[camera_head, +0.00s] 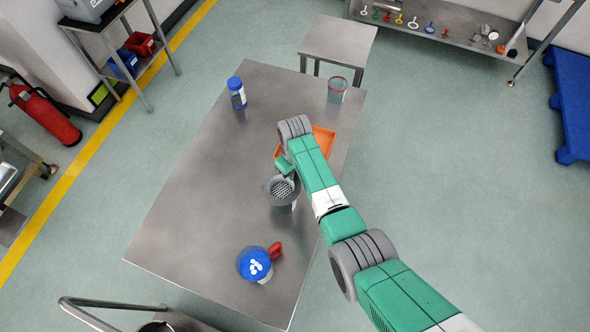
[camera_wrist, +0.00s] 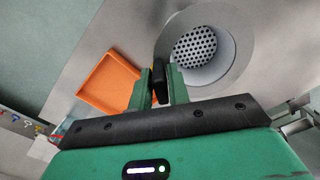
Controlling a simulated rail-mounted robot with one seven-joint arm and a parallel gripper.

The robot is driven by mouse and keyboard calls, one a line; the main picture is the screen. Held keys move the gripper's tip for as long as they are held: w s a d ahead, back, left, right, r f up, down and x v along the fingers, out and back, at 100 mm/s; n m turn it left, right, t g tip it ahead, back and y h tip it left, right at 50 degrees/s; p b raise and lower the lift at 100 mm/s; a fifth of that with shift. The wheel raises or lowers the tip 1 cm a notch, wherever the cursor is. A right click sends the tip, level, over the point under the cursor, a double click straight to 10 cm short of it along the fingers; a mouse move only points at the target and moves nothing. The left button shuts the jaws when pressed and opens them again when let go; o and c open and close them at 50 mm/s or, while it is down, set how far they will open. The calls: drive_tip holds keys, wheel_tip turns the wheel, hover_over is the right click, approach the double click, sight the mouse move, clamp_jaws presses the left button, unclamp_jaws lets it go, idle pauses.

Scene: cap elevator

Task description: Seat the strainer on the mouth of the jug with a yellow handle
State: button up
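The strainer (camera_head: 283,187) is a grey bowl with a perforated bottom, near the middle of the steel table. In the wrist view the strainer (camera_wrist: 196,50) lies just beyond my fingers, with a wide grey rim around its holes. My gripper (camera_wrist: 160,88) has its fingers closed around a black piece at the strainer's edge, which looks like its handle. In the head view my arm partly covers the gripper. A pale vessel shows just below the strainer; whether the strainer rests on it I cannot tell.
An orange tray (camera_head: 322,140) lies behind my arm. A blue-lidded vessel with a red handle (camera_head: 255,264) stands at the table's front. A blue-capped bottle (camera_head: 238,93) and a clear red-rimmed container (camera_head: 337,90) stand at the back. The table's left side is clear.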

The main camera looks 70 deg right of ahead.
drive_tip(key=o, duration=0.3)
drive_tip(key=shift+r, duration=0.1)
wheel_tip(320, 180, up, 7)
drive_tip(key=p, duration=0.6)
drive_tip(key=shift+p, duration=0.4)
idle(0.7)
